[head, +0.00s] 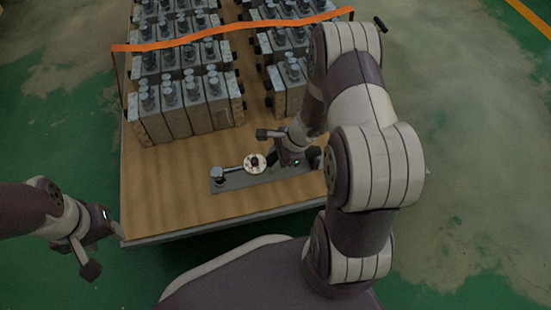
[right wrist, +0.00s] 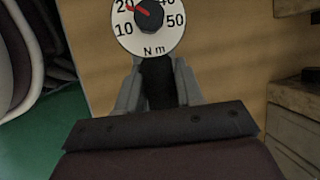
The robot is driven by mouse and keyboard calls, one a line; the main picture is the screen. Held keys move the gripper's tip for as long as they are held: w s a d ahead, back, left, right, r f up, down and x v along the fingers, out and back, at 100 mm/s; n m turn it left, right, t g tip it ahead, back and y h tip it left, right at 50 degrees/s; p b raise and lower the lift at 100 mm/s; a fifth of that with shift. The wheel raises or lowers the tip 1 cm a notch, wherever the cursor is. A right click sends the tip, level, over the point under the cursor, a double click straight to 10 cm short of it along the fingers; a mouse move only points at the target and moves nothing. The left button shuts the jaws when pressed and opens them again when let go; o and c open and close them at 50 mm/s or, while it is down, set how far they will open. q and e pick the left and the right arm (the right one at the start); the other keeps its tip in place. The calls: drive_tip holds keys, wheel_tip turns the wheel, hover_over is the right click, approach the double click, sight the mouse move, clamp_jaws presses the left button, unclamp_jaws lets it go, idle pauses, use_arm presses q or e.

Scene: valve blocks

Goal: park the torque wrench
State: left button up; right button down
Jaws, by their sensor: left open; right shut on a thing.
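The torque wrench (head: 232,169) is low over the front of the wooden table top, with a round white dial (head: 250,158) on it. My right gripper (head: 288,154) is shut on it, to the right of the dial. In the right wrist view the dial (right wrist: 148,38) reads in N m with a red needle near 20, and the dark shaft (right wrist: 157,85) is between my grey fingers. A grey flat base (head: 240,182) lies beneath the wrench; I cannot tell whether they touch. My left gripper (head: 98,248) is open and empty, off the table's front left corner.
Several grey valve blocks (head: 175,118) stand in rows on the table (head: 165,190) behind the wrench. An orange strip (head: 230,28) spans above them. The table's front left is bare wood. Green floor (head: 70,130) surrounds the table. My right arm hides the table's right side.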

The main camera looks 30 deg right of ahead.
drive_tip(key=shift+f+b, duration=0.45)
drive_tip(key=shift+f, duration=0.1)
drive_tip(key=c, duration=0.6)
unclamp_jaws()
drive_tip(key=shift+c, duration=0.2)
drive_tip(key=p+v, duration=0.9)
drive_tip(key=v, duration=0.3)
drive_tip(key=shift+r, duration=0.4)
drive_tip(key=shift+s, duration=0.1)
